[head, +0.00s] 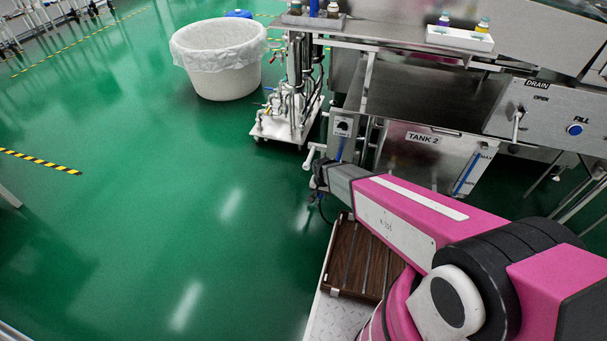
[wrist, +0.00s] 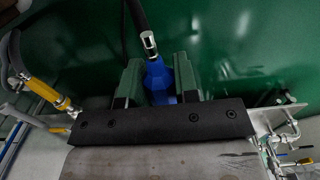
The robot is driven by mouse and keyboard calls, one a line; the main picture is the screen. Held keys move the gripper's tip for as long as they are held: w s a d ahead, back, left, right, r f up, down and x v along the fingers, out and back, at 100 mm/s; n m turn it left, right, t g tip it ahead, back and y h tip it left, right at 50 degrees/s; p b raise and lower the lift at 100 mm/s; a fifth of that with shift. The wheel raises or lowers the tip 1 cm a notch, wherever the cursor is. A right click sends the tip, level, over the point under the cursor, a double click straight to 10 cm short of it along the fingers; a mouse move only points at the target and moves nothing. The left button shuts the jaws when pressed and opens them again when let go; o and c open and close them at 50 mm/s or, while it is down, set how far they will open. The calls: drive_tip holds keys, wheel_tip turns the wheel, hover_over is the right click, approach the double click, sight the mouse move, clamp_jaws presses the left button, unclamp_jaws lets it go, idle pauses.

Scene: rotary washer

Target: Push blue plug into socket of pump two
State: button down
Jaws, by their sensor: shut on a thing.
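My gripper (wrist: 158,66) is shut on the blue plug (wrist: 158,84), which sits between its two green fingers in the wrist view. A metal collar and a black cable lead away from the plug toward the top of that view. In the head view my gripper (head: 319,182) is small and partly hidden by my arm, at the left end of the tank labelled TANK 2 (head: 424,138). A grey box with a round dark face (head: 343,126) is just above it. I cannot make out the socket of pump two.
A white lined tub (head: 219,70) and a pipe trolley (head: 288,125) stand behind. A brown slatted step (head: 356,262) is below my arm. Pipes with a yellow fitting (wrist: 62,102) and valves (wrist: 283,140) flank the gripper. Open green floor lies left.

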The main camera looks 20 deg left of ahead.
drive_tip(key=d, duration=0.2)
drive_tip(key=shift+d, duration=0.3)
drive_tip(key=shift+w, duration=0.2)
idle(0.6)
drive_tip(key=shift+w, duration=2.75)
drive_tip(key=shift+w, duration=0.7)
idle(0.5)
drive_tip(key=c, duration=0.8)
unclamp_jaws()
wheel_tip(320, 180, up, 11)
drive_tip(key=shift+f, duration=0.1)
